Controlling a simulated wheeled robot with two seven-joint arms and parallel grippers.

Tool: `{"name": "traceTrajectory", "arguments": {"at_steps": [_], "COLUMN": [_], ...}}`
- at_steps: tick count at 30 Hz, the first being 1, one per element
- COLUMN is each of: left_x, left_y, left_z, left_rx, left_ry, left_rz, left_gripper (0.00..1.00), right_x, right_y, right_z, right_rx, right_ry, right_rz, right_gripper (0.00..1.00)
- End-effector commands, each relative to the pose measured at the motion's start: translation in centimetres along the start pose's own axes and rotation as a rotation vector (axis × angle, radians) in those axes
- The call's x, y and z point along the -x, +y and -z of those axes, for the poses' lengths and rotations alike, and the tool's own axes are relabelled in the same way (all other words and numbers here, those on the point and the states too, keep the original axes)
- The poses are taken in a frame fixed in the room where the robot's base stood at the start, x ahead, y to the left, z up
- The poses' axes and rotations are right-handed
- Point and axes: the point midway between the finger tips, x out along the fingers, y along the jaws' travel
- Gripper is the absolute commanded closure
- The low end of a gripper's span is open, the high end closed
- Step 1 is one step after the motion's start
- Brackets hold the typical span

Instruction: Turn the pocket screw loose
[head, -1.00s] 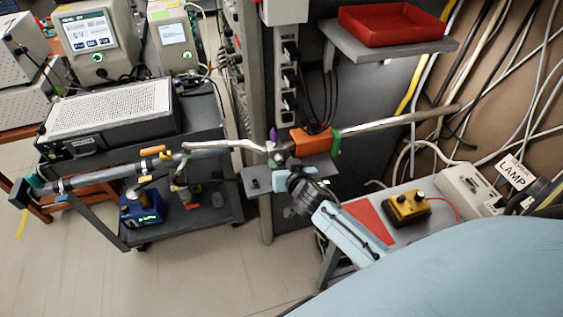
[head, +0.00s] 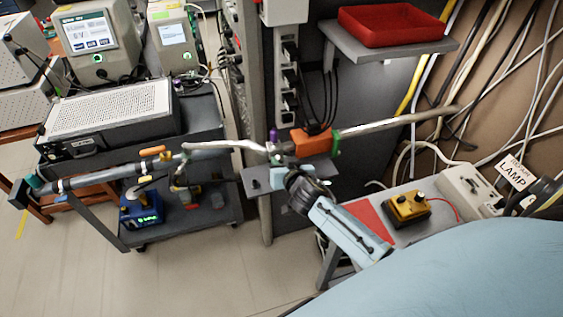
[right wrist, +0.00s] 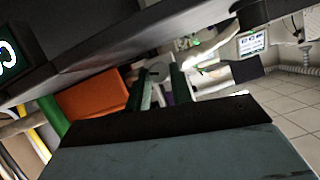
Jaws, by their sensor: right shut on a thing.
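My right gripper (head: 277,160) reaches up to the clamp joint on the pipe, just left of the orange block (head: 311,142). It is shut on a small grey part between its fingers, which I take to be the pocket screw; the fingers mostly hide it in the head view. In the right wrist view the two dark fingers (right wrist: 160,90) stand on either side of this small grey part (right wrist: 157,73). A purple knob (head: 273,134) stands upright on the joint just above the fingertips.
The long pipe (head: 400,120) crosses the scene, with a green ring (head: 336,140) right of the block. A red tray (head: 392,25) sits on a shelf above. A yellow box (head: 407,208) stands on the right bench. A cart (head: 190,215) with instruments stands left; floor between is clear.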

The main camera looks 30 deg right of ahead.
Motion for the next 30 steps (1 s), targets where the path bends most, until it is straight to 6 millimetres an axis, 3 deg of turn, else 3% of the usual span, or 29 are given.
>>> {"name": "traceTrajectory", "arguments": {"at_steps": [8, 30], "left_x": [-0.2, -3.1], "left_y": [0.0, 0.1], "left_z": [-0.1, -0.3], "left_rx": [0.0, -0.001], "left_ry": [-0.001, -0.001], "left_rz": [0.0, 0.0], "left_gripper": [0.48, 0.48], "right_x": [0.0, -0.1], "right_y": [-0.1, -0.5], "right_z": [-0.1, -0.3], "right_rx": [0.081, 0.52], "right_ry": [0.002, 0.012], "right_rz": [-0.035, -0.215], "right_gripper": [1.0, 1.0]}}
